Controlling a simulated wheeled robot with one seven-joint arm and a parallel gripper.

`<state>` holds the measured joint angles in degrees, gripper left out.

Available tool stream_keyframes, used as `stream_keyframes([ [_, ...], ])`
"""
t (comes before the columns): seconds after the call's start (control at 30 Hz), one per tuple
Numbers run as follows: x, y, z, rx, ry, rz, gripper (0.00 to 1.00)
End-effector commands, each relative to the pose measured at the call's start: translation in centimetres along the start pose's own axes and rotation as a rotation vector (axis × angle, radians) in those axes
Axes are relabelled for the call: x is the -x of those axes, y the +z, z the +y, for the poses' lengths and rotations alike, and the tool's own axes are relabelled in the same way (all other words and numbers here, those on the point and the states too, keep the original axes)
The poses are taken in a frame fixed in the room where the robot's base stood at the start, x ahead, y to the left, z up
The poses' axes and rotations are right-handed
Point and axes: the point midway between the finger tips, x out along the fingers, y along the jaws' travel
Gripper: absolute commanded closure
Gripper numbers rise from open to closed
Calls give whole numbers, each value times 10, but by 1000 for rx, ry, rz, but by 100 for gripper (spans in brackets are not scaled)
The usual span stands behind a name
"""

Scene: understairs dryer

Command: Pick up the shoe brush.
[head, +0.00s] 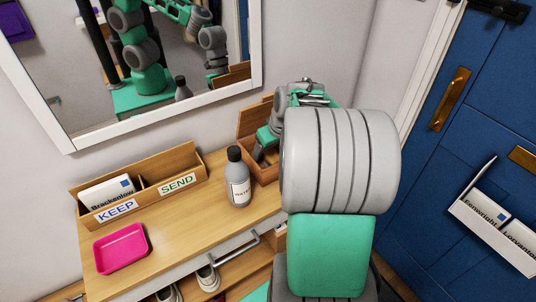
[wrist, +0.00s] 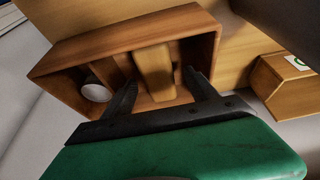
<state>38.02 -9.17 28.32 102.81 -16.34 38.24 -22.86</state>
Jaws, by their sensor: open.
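A light-brown wooden block that looks like the shoe brush (wrist: 156,70) lies in an open wooden box (wrist: 62,68), in the wrist view. Its bristles do not show. My gripper (wrist: 161,80) is open, its two dark fingers reaching into the box on either side of the block; whether they touch it I cannot tell. In the head view the box (head: 265,174) stands at the right end of the wooden shelf, and my gripper (head: 264,150) is partly seen inside it. My arm hides much of that area, and I cannot make out the brush there.
A grey bottle (head: 238,180) stands close left of the box. A letter holder (head: 190,165) and a pink tray (head: 121,248) are further left. A round pale tin (wrist: 96,90) sits in the box. A mirror (head: 160,122) hangs behind; a blue door (head: 425,150) is at right.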

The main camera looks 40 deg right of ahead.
Motion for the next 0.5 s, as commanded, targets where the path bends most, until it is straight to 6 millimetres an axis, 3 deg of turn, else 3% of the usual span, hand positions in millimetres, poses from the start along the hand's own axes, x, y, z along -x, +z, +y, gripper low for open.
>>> stream_keyframes([
  [0.13,-18,0,1,-1,0,-1,33],
  [0.5,-20,1,2,-4,2,1,33],
])
